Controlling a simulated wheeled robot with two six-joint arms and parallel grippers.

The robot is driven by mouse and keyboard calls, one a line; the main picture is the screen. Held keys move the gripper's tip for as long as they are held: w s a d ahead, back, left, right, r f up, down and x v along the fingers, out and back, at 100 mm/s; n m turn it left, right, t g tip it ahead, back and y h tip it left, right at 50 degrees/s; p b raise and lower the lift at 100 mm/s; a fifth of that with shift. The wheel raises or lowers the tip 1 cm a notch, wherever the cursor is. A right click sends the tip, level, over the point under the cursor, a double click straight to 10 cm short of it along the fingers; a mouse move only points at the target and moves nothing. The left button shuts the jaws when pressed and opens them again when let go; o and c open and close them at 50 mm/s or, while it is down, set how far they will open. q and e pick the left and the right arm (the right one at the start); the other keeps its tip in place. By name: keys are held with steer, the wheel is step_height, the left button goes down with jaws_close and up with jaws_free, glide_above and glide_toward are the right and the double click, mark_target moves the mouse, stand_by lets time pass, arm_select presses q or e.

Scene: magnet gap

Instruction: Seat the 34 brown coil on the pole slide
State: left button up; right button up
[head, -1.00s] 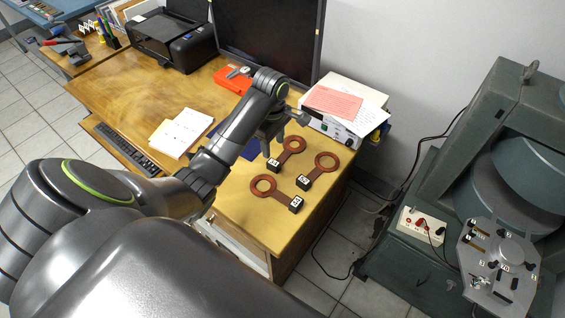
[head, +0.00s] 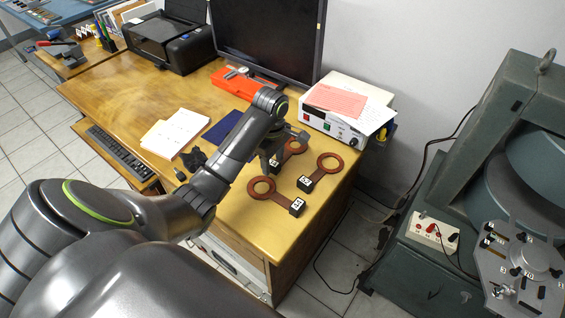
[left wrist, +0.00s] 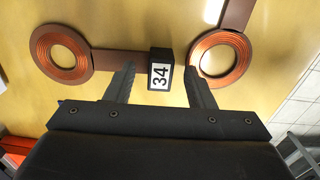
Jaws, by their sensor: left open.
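The brown 34 coil lies flat on the wooden desk. Its copper ring (left wrist: 62,53) and black block (left wrist: 160,76) marked 34 show in the left wrist view. In the head view its ring (head: 294,146) is partly hidden behind my left gripper (head: 270,158). That gripper is open, pointing down over the block end of the coil. In the wrist view the block lies between its two fingertips (left wrist: 160,70), with a gap on each side. I cannot tell the fingertips' exact height. I cannot pick out the pole slide for certain. My right gripper is not in view.
Two similar coils lie close by, one in front (head: 262,187) and one to the right (head: 330,161). A white power supply (head: 340,125) stands behind. At the right is a green magnet machine (head: 425,250) with a grey plate (head: 545,258) carrying small labelled parts.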

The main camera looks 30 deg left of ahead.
arm_select(q)
steer(key=shift+f, duration=0.3)
jaws_close()
steer(key=shift+r, duration=0.1)
